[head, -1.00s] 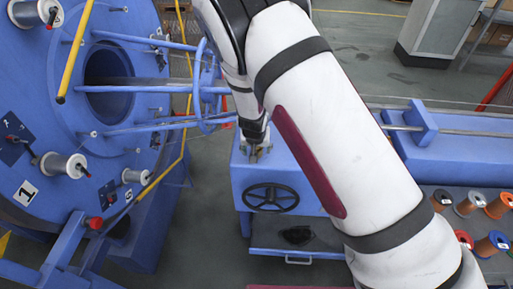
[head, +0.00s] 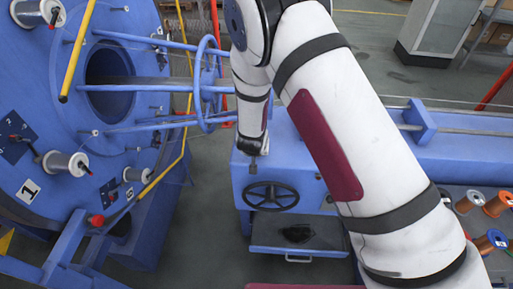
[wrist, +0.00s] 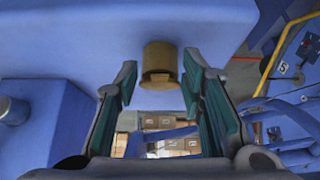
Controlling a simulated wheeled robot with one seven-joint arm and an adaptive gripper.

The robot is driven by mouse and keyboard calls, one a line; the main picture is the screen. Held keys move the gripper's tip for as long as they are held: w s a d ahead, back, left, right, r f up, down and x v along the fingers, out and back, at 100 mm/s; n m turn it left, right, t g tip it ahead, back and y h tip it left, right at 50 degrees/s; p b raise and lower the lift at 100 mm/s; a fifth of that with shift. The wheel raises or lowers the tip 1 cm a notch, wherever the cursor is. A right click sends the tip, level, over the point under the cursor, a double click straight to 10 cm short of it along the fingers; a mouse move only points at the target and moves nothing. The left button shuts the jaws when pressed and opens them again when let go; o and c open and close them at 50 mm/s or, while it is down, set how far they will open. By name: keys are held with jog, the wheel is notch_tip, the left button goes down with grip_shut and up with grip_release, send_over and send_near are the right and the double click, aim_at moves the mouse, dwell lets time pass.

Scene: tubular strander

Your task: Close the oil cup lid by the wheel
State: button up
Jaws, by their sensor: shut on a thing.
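The brass oil cup (wrist: 160,58) stands on the blue machine housing and shows between my fingertips in the wrist view. A darker lip shows along its near edge; I cannot tell how far its lid is open. In the head view the cup (head: 253,167) is a small brownish shape behind the black handwheel (head: 271,196). In the head view my gripper (head: 252,150) is just above the cup, mostly hidden by my wrist.
The large blue strander disc (head: 105,95) with wire spools stands at the left, with a yellow bar (head: 72,55) in front. A blue ring frame (head: 208,85) is close to my forearm. Coloured spools (head: 497,204) lie at the right. An open drawer (head: 290,238) is below the handwheel.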

jog(key=shift+s+d+f+t+p, duration=0.15)
jog(key=shift+f+t+p, duration=0.15)
jog(key=shift+f+t, duration=0.6)
jog(key=shift+r+t, duration=0.25)
jog(key=shift+t, duration=0.05)
jog(key=o, duration=1.2)
jog(key=shift+c, duration=0.2)
jog(key=shift+s+a+r, duration=0.2)
jog(key=shift+s+r, duration=0.15)
jog(key=shift+r, duration=0.1)
jog(key=v, duration=1.1)
